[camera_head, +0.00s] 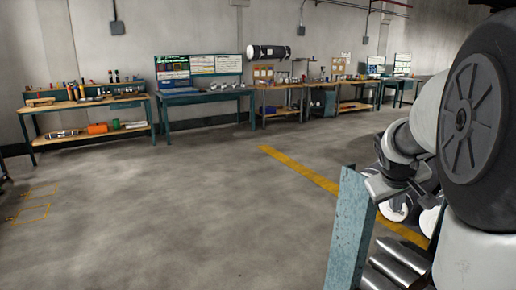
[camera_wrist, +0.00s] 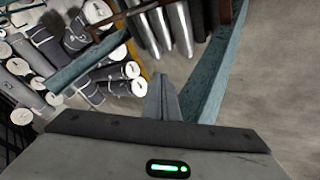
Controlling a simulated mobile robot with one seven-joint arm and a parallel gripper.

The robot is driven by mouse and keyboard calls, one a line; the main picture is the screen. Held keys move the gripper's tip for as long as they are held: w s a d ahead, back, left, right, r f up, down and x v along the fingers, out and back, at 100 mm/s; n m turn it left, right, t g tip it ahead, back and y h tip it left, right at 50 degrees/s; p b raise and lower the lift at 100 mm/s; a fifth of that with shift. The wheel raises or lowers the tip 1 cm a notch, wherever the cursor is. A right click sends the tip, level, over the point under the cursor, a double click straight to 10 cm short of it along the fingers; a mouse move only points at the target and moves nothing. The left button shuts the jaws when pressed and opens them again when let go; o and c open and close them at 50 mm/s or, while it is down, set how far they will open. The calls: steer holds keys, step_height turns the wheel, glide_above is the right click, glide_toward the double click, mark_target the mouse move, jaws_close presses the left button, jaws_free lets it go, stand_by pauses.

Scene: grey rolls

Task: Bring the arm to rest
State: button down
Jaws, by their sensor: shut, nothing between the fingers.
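My gripper (camera_wrist: 163,92) shows in the wrist view with its two fingers together and nothing between them. It points toward a rack of rolls. In the head view my arm is bent at the right edge, and its wrist part (camera_head: 385,187) is close above a teal post; the fingertips cannot be made out there. Dark grey rolls with white ends (camera_wrist: 120,71) lie stacked on the left of the wrist view. Shiny grey rolls (camera_wrist: 160,28) show at its top.
The teal post (camera_head: 350,230) stands close to my arm; a teal beam (camera_wrist: 215,65) runs beside the fingers in the wrist view. Grey rolls (camera_head: 400,262) lie just right of the post. Workbenches (camera_head: 205,97) line the far wall. The concrete floor (camera_head: 190,200) to the left is clear.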

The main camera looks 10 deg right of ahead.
steer(key=s+a+y, duration=0.3)
steer(key=s+a, duration=0.8)
steer(key=a, duration=0.3)
steer(key=s+a+y, duration=0.2)
steer(key=s+a, duration=0.8)
steer(key=a, duration=0.4)
step_height(320, 180, up, 20)
steer(key=p, duration=1.9)
steer(key=shift+w+f, duration=0.15)
